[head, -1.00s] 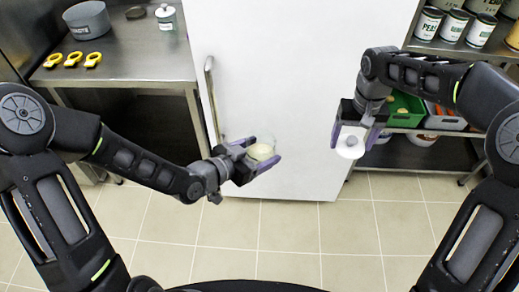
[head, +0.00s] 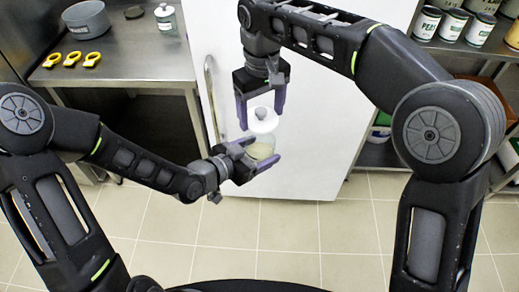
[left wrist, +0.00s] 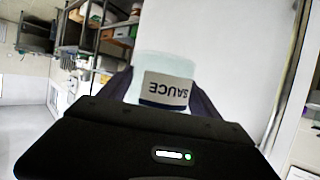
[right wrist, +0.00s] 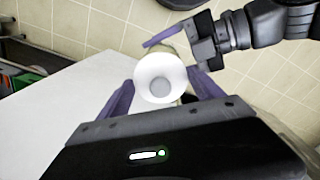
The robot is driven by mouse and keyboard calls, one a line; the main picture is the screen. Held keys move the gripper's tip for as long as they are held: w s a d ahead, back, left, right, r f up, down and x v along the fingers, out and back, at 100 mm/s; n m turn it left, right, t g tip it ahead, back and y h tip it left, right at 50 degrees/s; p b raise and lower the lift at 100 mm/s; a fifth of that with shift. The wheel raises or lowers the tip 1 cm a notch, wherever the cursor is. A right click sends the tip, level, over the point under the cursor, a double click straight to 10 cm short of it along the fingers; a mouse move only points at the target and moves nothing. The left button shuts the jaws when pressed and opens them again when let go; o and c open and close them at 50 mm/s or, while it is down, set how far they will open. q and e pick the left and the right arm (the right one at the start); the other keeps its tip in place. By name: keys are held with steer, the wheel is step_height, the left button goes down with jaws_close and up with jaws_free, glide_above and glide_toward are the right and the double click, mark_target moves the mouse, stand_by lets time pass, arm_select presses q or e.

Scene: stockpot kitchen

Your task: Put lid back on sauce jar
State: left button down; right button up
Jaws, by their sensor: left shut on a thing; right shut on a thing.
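The clear sauce jar (head: 262,151) is in my left gripper (head: 264,150), which is shut around its sides; the jar looks upright. Its SAUCE label shows upside down in the left wrist view (left wrist: 168,90). In the right wrist view the lid (right wrist: 160,80) hides most of the jar. I cannot tell whether lid and jar touch.
A white panel with a handle (head: 290,150) stands behind the grippers. Cans stand on the right shelf (head: 440,47). The tiled floor in front is clear.

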mark_target(260, 122)
steer(key=shift+s+a+r, duration=0.1)
steer(key=shift+a, duration=0.1)
steer(key=shift+f, duration=2.05)
steer(key=shift+d, duration=0.1)
steer(key=shift+f, duration=0.85)
steer(key=shift+f, duration=0.6)
steer(key=o, duration=1.4)
steer(key=shift+s, duration=0.1)
